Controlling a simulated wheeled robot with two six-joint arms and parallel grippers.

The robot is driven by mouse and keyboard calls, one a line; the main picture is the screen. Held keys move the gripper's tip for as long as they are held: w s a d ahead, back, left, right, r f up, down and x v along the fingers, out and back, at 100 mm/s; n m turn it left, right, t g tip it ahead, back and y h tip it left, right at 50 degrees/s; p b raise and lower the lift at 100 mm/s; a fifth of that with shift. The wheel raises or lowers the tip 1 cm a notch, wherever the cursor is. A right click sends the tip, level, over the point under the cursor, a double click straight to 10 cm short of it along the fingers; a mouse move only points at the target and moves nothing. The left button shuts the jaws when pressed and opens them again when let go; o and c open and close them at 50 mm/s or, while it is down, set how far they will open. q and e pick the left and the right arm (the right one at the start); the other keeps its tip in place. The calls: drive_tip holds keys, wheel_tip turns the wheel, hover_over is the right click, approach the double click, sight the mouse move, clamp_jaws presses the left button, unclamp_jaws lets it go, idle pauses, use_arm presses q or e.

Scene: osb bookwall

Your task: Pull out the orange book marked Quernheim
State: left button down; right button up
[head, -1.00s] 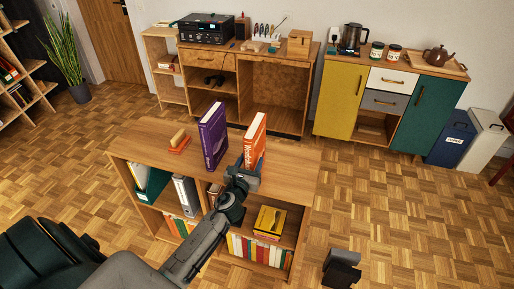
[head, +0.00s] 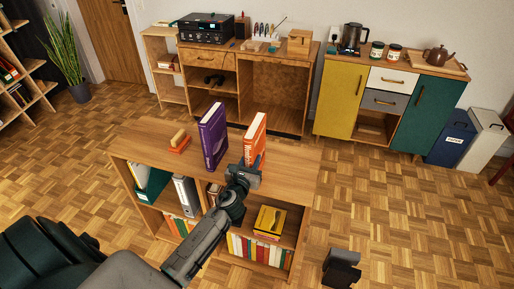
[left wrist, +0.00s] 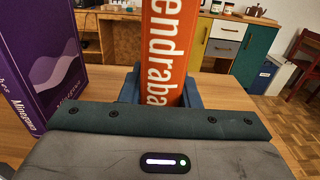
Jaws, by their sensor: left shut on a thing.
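An orange book (head: 254,138) with white lettering stands upright on top of the low wooden shelf (head: 292,160). In the left wrist view its spine (left wrist: 167,45) shows the letters "endraba", not Quernheim; the rest of the word is out of view or hidden. My left gripper (head: 252,168) is shut on this orange book near its lower part, with blue fingers at either side of the spine in the left wrist view. A dark part low in the head view looks like my right gripper (head: 342,268); its jaws cannot be made out.
A thick purple book (head: 213,137) stands upright just left of the orange one, with a gap between. A small orange and tan item (head: 179,144) lies further left. The shelf top to the right is clear. Binders, several books and a yellow box (head: 270,221) fill the compartments below.

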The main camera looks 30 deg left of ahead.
use_arm(q)
drive_tip(key=shift+r, duration=0.35)
drive_tip(key=shift+v, duration=3.95)
drive_tip(key=b+v, duration=0.1)
drive_tip(key=v, duration=0.9)
drive_tip(key=shift+s, duration=0.3)
drive_tip(key=shift+a+f, duration=0.1)
drive_tip(key=shift+a, duration=0.05)
